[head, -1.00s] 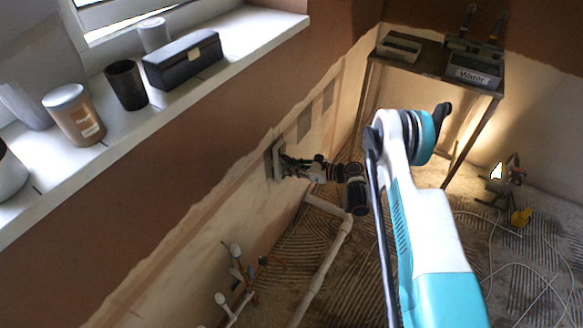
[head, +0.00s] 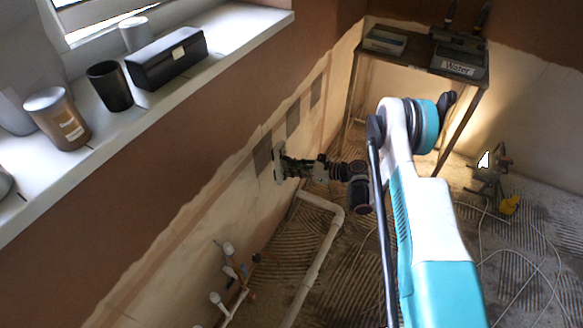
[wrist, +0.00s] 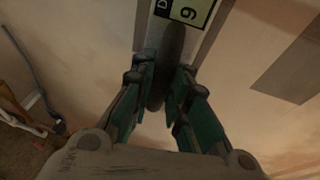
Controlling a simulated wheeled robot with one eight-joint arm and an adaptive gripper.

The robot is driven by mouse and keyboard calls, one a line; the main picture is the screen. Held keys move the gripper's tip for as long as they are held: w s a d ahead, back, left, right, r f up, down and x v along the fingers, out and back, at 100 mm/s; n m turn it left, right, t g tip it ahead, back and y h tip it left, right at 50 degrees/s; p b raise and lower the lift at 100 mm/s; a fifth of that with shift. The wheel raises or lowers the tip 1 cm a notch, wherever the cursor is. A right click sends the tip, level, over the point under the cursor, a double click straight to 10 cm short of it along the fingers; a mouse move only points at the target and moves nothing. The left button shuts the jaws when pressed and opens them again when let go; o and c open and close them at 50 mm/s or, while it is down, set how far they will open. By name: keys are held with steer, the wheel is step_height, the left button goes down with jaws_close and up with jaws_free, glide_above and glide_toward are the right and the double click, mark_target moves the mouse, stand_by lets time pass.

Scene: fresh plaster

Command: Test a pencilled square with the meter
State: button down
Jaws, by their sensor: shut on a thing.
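My gripper (head: 288,168) is at the plastered lower wall, its green fingers (wrist: 160,85) closed on the dark grip of the meter (wrist: 206,38). The meter's pale display shows a sideways digit that looks like 9, beside a dark label cut off by the frame edge. In the head view the meter (head: 279,170) is a small pale shape at the wall. Grey squares run along the wall: the nearest (head: 262,155) is just left of the meter, others (head: 292,120) (head: 316,90) lie farther along. One grey square (wrist: 293,62) shows right of the meter. I cannot tell whether the meter touches the wall.
A windowsill (head: 225,30) above holds a black box (head: 168,60), a dark cup (head: 109,87) and a brown tub (head: 58,120). White pipes (head: 318,255) run below. A metal table (head: 425,55) with a Water tray (head: 458,66) stands behind. Cables (head: 530,240) lie on the ridged floor.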

steer(key=s+d+r+g+h+p, duration=0.2)
steer(key=d+r+g+h+p, duration=0.1)
steer(key=d+r+h+p, duration=0.1)
steer(key=shift+s+r+h+p, duration=0.4)
steer(key=shift+r+p, duration=0.1)
steer(key=shift+p, duration=0.1)
